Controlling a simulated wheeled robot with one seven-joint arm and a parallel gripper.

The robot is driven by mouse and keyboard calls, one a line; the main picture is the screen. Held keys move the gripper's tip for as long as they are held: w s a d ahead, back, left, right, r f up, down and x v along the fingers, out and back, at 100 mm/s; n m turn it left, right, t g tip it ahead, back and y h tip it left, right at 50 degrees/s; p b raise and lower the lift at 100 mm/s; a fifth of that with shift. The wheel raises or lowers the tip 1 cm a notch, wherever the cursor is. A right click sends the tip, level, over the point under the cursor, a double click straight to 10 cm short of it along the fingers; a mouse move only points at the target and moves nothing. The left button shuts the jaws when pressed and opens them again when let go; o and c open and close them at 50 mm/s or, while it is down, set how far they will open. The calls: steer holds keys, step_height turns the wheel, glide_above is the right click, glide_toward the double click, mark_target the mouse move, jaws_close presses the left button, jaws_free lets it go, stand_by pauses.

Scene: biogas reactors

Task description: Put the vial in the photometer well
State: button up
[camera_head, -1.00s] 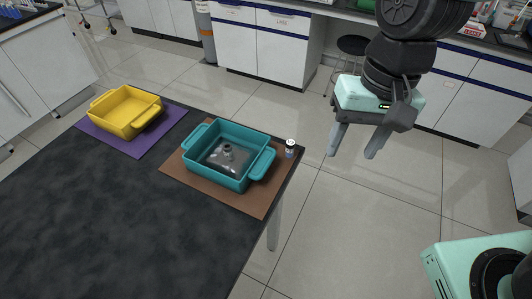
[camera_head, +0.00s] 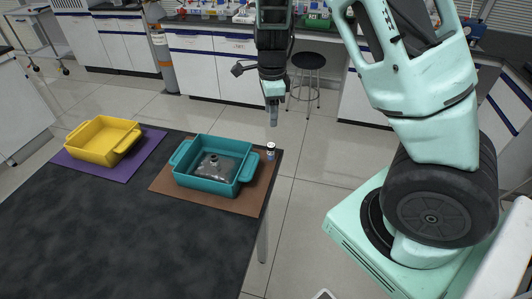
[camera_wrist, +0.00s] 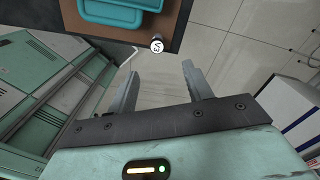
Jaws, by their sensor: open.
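The vial (camera_head: 271,150), small with a white cap and dark top ring, stands upright at the right corner of the black table, beside the teal tray. In the wrist view its cap (camera_wrist: 157,45) is marked "V3", just beyond my fingertips. My gripper (camera_head: 273,119) points down, seen edge-on, above and beyond the vial in the head view. In the wrist view my gripper (camera_wrist: 160,72) is open and empty, its fingers apart from the vial. A grey device with a round raised neck (camera_head: 214,166) lies in the teal tray; I cannot tell whether it is the photometer.
The teal tray (camera_head: 244,174) sits on a brown mat (camera_head: 225,202). A yellow tray (camera_head: 100,155) sits on a purple mat (camera_head: 122,171) to its left. The front of the black table (camera_head: 90,235) is clear. A stool (camera_head: 308,62) and lab cabinets stand behind.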

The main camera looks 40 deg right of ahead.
glide_above(271, 145)
steer(key=f, duration=0.7)
steer(key=shift+w+d, duration=0.15)
steer(key=shift+w, duration=0.1)
steer(key=shift+s+f+p, duration=0.2)
steer(key=shift+f+p, duration=0.2)
steer(key=shift+f, duration=2.35)
jaws_close()
steer(key=shift+r, duration=0.1)
